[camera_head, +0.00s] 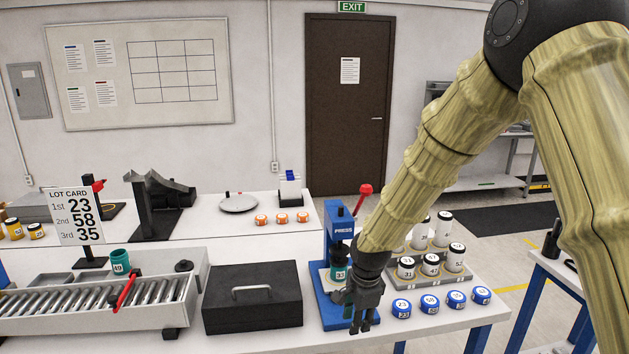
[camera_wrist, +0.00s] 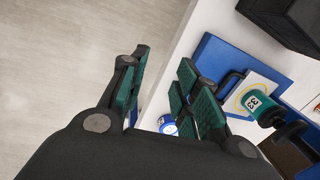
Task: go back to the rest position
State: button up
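My gripper (camera_head: 363,318) hangs at the front of the blue press (camera_head: 338,222), over the table's front edge, fingers down. In the wrist view my gripper (camera_wrist: 160,88) has its two green-padded fingers apart, with nothing between them and floor behind. A green jar marked 33 (camera_head: 339,271) stands in the press, partly hidden behind my gripper. It also shows in the wrist view (camera_wrist: 258,103), to the right of the fingers and apart from them. My arm reaches down from the upper right.
Blue-sided numbered caps (camera_head: 429,304) lie right of my gripper, before a grey rack (camera_head: 433,280) of white-labelled jars. A black box (camera_head: 252,310) stands left. The lot card (camera_head: 76,217) reads 23, 58, 35.

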jog(key=s+d+f+n+g+b, duration=0.1)
jog(key=s+d+f+n, duration=0.15)
jog(key=s+f, duration=0.8)
jog(key=s+d+f+n+b, duration=0.15)
jog(key=s+f+n, duration=0.4)
jog(key=f, duration=0.85)
jog(key=s+d+f+n, duration=0.2)
jog(key=s+f, duration=0.1)
jog(key=s, duration=0.5)
jog(key=s+d+f+n, duration=0.2)
jog(key=s+d+f, duration=0.1)
jog(key=s, duration=0.6)
jog(key=s+d+f+n, duration=0.2)
jog(key=s+d+f, duration=0.1)
jog(key=s, duration=0.5)
jog(key=shift+s+f+n+g+h+b, duration=0.25)
jog(key=shift+f+n+g+h+b, duration=0.1)
jog(key=shift+f, duration=0.5)
